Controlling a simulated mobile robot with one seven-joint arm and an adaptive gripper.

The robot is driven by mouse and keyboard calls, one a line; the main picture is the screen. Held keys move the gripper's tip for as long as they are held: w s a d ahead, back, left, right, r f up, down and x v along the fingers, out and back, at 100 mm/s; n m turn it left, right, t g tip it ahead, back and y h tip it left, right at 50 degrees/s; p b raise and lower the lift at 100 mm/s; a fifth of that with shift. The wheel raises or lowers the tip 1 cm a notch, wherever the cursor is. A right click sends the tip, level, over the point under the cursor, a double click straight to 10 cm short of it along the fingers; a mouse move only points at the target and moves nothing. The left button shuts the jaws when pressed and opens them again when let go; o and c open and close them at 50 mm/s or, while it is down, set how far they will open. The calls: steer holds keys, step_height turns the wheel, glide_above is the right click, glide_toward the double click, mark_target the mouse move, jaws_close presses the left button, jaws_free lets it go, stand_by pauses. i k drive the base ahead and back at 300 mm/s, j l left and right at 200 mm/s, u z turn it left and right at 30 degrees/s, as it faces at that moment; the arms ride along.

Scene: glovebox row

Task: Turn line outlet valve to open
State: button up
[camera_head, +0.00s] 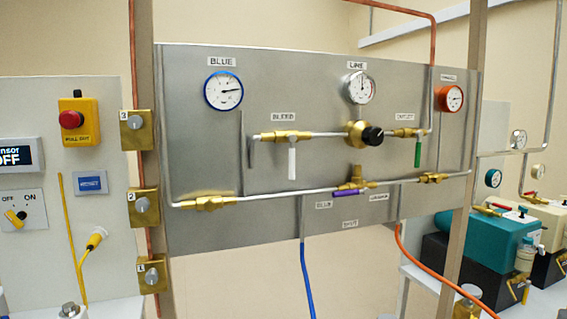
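The line outlet valve (409,132) is a brass valve on the upper pipe of the grey metal panel, under a label that seems to read OUTLET (405,117). Its green handle (418,152) hangs straight down, across the roughly level pipe. A brass regulator with a black knob (373,136) sits just left of it, below the LINE gauge (359,88). My gripper is not in view, and nothing covers the valve.
The white-handled BLEED valve (292,160) is on the same pipe. A purple handle (347,193) is on the lower pipe. A vertical post (470,150) stands right of the outlet valve. Blue (307,280) and orange (425,268) hoses hang below. The space before the panel looks clear.

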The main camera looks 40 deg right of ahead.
mark_target(419, 133)
steer(key=z, duration=1.75)
steer(key=i+l+u, duration=0.55)
steer(key=i+j, duration=0.3)
